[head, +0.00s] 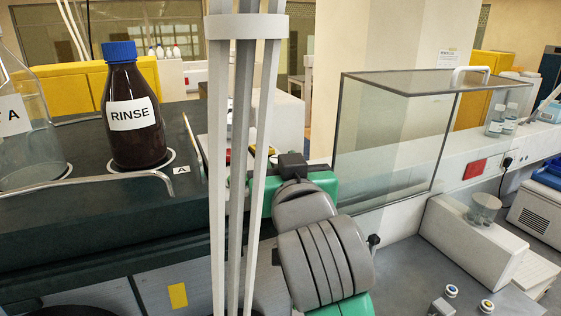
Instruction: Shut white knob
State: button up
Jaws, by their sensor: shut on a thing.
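I cannot make out the white knob for certain in the head view. My grey and green arm (322,255) rises from the bottom middle and bends left behind white upright rods. My gripper's fingers do not show; the rods and my arm cover that area. Small red and yellow parts show just behind the arm, too covered to name. Two small round fittings stand on the grey bench at the bottom right, one with a blue centre (451,291) and one with a yellow centre (487,306).
White rods (227,200) stand close in front. A brown RINSE bottle (133,115) with a blue cap and a clear bottle (28,150) stand on the dark top at left. A glass enclosure (385,140) stands right of my arm. A small glass bowl (484,208) sits further right.

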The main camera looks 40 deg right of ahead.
dwell(0.3)
jog(key=o, duration=0.9)
jog(key=shift+o, duration=0.2)
jog(key=b+v, duration=0.1)
jog(key=v, duration=0.6)
jog(key=shift+s+a+b, duration=0.25)
jog(key=shift+s+b, duration=0.05)
jog(key=shift+b, duration=0.05)
jog(key=shift+o, duration=0.2)
jog(key=shift+f, duration=0.1)
